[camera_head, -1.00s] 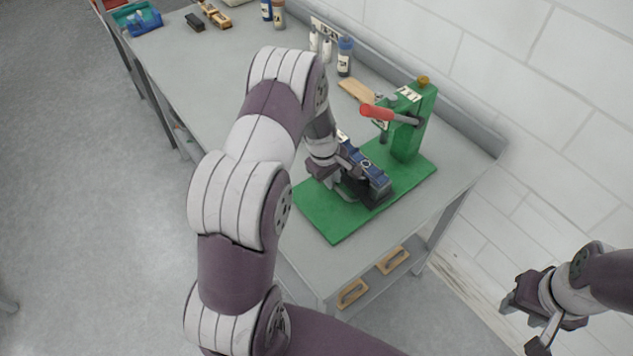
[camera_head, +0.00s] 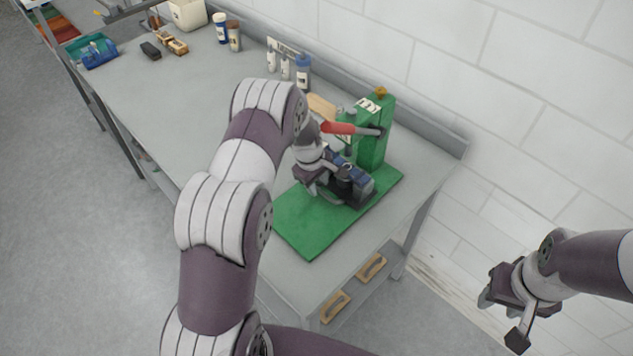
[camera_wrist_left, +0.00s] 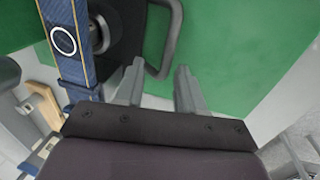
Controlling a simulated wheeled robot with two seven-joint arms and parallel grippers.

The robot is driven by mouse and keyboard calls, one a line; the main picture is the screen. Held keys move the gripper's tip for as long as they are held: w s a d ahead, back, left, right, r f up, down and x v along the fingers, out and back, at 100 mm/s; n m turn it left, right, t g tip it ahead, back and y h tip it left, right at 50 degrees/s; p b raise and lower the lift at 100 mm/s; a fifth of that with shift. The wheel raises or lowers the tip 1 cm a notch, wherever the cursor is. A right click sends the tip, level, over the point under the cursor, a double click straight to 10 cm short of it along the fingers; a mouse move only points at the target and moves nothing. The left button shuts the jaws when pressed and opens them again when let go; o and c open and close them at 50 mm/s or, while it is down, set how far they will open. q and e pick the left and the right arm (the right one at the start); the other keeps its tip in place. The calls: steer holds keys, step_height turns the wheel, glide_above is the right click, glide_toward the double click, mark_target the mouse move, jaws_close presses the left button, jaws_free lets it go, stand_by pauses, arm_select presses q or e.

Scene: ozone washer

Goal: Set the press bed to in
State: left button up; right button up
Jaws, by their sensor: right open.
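A green press (camera_head: 372,150) with a red-handled lever (camera_head: 338,128) stands on a green base plate (camera_head: 300,228) on the bench. Its dark press bed (camera_head: 362,196) carries a blue-topped part (camera_head: 358,178) and sits low in front of the column. My right gripper (camera_head: 501,319) is open, empty, and far right of the bench.
Bottles (camera_head: 303,72) and a wooden board (camera_head: 320,107) stand along the wall behind the press. Wooden-handled tools (camera_head: 371,267) lie on a lower shelf. A teal bin (camera_head: 92,50) is at the far left. The bench's middle left is clear.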

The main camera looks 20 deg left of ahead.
arm_select(q)
step_height(320, 180, up, 12)
steer(key=s+b, duration=0.2)
steer(key=shift+a+f, duration=0.15)
steer(key=shift+a, duration=0.3)
steer(key=s+d+m+b, duration=0.1)
steer(key=s+d+m, duration=0.2)
steer(key=s+m, duration=0.4)
steer(key=s+d+r+m, duration=0.1)
steer(key=s+d+m, duration=0.3)
steer(key=s, duration=1.1)
steer(key=m, duration=0.2)
steer(key=shift+s+r+m+g+y+b, duration=0.25)
steer(key=shift+r+m+g+y+b, duration=0.05)
steer(key=shift+m+y+b, duration=0.1)
steer(key=shift+s+d, duration=0.15)
